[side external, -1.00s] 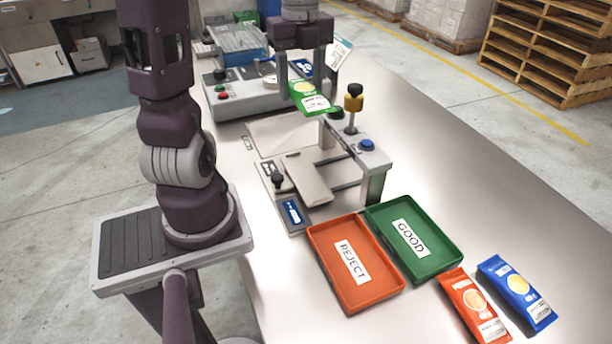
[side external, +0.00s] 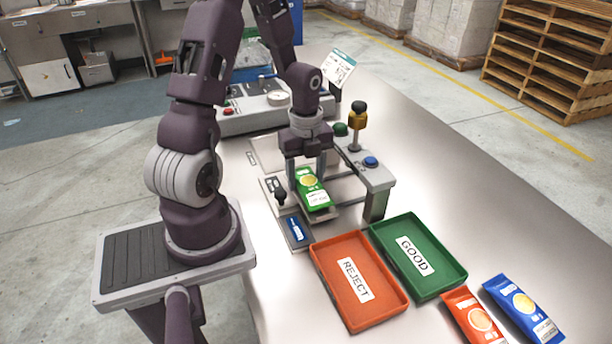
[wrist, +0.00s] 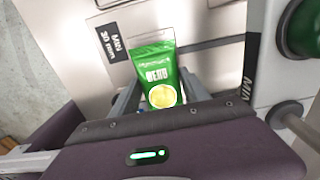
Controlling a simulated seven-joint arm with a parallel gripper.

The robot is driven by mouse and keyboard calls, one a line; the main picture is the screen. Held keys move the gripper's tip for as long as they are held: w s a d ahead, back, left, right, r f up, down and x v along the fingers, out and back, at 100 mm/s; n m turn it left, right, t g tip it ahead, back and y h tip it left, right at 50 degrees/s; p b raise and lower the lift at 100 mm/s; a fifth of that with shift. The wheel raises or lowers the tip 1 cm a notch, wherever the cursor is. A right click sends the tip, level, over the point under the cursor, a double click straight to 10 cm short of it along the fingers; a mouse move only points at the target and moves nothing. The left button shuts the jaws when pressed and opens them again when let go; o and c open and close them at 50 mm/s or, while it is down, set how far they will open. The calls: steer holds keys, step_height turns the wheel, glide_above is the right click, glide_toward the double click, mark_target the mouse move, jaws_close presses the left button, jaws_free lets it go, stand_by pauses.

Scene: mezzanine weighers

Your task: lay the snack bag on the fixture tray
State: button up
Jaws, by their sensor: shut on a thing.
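The green snack bag (side external: 312,190) has a yellow round picture and a white label. My gripper (side external: 306,179) is shut on it, with a finger on either side. The bag lies over the pale fixture tray (side external: 322,214), which it largely covers. I cannot tell whether the bag touches the tray or hangs just above it. In the wrist view the bag (wrist: 157,75) shows between the fingers, its lower end hidden by my gripper body.
A black-knobbed lever (side external: 280,194) stands left of the tray.

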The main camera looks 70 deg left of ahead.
mark_target(308, 178)
steer(key=shift+f, duration=0.1)
steer(key=o, duration=1.4)
step_height(308, 178, up, 13)
steer(key=s+d+r+n+t, duration=0.2)
steer(key=s+d+r+n, duration=0.3)
steer(key=d+n, duration=0.4)
steer(key=s+d+r+n+t, duration=0.3)
steer(key=s+d+r+n, duration=0.2)
steer(key=d+n, duration=0.4)
steer(key=shift+d+t, duration=0.3)
steer(key=shift+d, duration=0.15)
steer(key=shift+r, duration=0.1)
